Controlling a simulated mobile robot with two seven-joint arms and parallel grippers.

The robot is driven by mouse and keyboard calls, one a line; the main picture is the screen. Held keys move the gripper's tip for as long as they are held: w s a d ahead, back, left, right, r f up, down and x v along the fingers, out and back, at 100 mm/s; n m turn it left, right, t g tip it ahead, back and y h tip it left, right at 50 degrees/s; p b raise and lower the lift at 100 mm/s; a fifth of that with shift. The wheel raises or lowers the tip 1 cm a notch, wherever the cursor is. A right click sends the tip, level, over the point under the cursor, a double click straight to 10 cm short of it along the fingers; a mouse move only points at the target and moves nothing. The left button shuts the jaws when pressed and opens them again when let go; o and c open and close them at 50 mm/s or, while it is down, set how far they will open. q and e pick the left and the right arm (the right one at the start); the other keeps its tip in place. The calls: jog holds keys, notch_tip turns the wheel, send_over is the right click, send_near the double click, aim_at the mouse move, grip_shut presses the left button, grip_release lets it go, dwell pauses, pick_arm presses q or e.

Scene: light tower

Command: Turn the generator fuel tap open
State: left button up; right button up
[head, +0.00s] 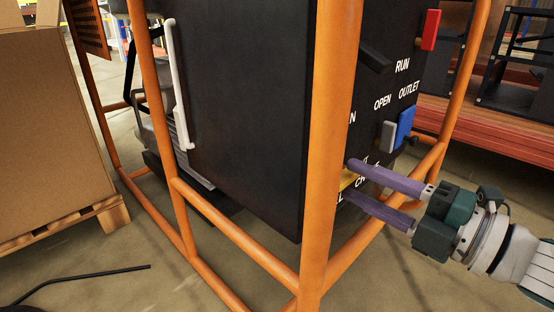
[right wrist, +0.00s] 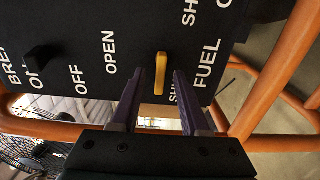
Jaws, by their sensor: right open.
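The fuel tap is a small yellow lever (right wrist: 161,72) on the black generator panel (right wrist: 140,20), beside the word FUEL. In the right wrist view it stands upright in the picture, between the OPEN label and a partly hidden SHUT label. In the head view only a bit of yellow (head: 349,181) shows behind the orange frame post. My right gripper (head: 352,181) is open, its two purple fingers pointing at the panel. In the wrist view one finger lies on each side of the lever, with gaps; I cannot tell how far the tips reach. My left gripper is not in view.
Orange tube frame (head: 333,120) surrounds the generator, with a post and lower rails close to my right fingers. A cardboard box (head: 60,120) on a pallet stands left.

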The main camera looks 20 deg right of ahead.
jog(key=shift+w+a, duration=0.1)
jog(key=shift+a, duration=0.1)
jog(key=shift+c, duration=0.2)
grip_shut()
dwell(0.4)
